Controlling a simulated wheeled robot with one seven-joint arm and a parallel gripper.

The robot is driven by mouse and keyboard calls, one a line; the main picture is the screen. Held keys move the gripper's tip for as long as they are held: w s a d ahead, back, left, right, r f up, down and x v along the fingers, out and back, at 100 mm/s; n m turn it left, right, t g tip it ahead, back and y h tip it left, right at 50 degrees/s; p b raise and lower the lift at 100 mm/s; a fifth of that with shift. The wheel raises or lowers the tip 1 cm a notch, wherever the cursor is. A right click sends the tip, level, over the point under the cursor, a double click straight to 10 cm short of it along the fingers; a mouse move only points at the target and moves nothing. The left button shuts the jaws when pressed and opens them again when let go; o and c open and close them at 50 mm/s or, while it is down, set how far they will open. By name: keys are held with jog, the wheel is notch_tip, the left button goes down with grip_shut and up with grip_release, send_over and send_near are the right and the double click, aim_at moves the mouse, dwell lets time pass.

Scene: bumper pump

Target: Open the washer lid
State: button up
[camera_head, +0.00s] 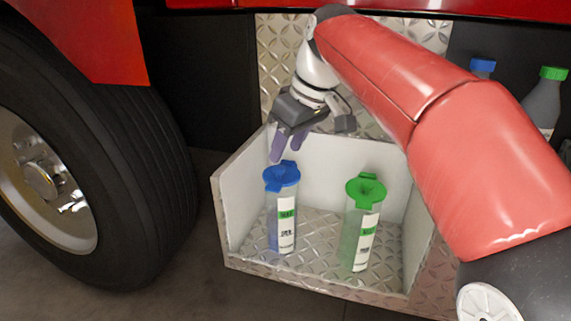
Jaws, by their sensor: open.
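A washer bottle with a blue lid (281,175) stands upright in the left part of an open metal compartment. Its lid looks closed. A second bottle with a green lid (366,190) stands upright to its right, and its lid also looks closed. Both have white and green labels, too small to read. My gripper (288,150) is just above the blue lid, fingers pointing down, open and empty. The fingertips look close to the lid; I cannot tell whether they touch it.
The compartment (232,200) has white walls and a diamond-plate floor. A large black tire (150,190) stands to the left. More bottles with a blue cap (482,66) and a green cap (553,73) stand at the upper right, behind my arm. Red bodywork (415,8) runs overhead.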

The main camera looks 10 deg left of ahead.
aim_at(279, 168)
jog(key=shift+b+x, duration=0.4)
jog(key=shift+x, duration=1.9)
jog(key=shift+c, duration=0.4)
grip_shut()
